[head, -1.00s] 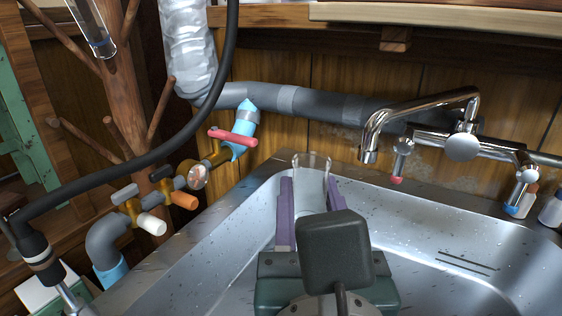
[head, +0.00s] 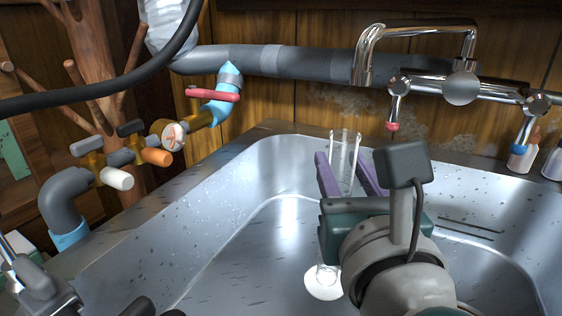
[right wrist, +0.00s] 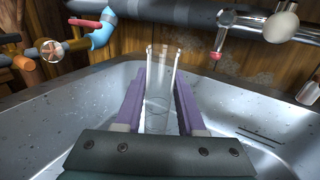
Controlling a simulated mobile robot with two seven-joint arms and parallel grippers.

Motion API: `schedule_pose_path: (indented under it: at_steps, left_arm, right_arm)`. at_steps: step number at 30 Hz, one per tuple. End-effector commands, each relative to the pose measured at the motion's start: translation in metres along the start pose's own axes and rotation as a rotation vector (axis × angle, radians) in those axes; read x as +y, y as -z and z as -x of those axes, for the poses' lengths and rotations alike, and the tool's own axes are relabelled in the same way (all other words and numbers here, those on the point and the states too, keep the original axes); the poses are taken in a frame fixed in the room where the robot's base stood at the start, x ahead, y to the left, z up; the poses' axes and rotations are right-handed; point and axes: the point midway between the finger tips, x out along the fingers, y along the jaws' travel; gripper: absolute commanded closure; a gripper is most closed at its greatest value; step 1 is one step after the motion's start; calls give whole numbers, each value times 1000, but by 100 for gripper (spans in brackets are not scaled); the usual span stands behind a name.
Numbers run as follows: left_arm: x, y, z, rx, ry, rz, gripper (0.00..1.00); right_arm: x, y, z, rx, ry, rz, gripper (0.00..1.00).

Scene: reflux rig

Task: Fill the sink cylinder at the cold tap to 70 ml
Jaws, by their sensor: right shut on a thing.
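My right gripper (head: 350,178) is shut on the clear glass cylinder (head: 345,150), its purple fingers on either side. The cylinder is upright over the sink, its round foot (head: 323,283) showing below the gripper. It also shows between the fingers in the right wrist view (right wrist: 160,90). I cannot make out its markings or a water level. The chrome spout (head: 362,72) appears above the cylinder's rim in the picture, with no stream visible. The blue-marked cold tap (head: 525,125) is at the right, the red-marked tap (head: 395,105) nearer the cylinder.
The steel sink (head: 190,245) has free room to the left of the cylinder. A grey pipe (head: 310,62) runs along the wooden wall.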

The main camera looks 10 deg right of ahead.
Motion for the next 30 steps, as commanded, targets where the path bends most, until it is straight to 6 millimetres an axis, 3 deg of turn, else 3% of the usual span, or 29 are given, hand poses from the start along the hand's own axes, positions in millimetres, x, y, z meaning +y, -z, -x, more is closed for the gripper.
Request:
schedule_pose_path:
  at_steps: [5, 9, 24, 25, 30]
  left_arm:
    - [-1, -1, -2, 0, 3, -3, 50]
    - [0, -2, -8, 0, 2, -3, 50]
    - [1, -2, -10, 1, -3, 4, 50]
    - [2, -2, -10, 1, -3, 5, 50]
    - [2, -2, -10, 2, -6, 7, 50]
  right_arm:
    - [-14, 0, -14, -2, 0, 0, 100]
    - [-14, 9, -13, 0, -1, 0, 100]
    - [-13, 14, -13, 1, -1, -1, 100]
    - [-13, 14, -13, 1, -1, -1, 58]
    - [-13, 14, -13, 1, -1, -1, 39]
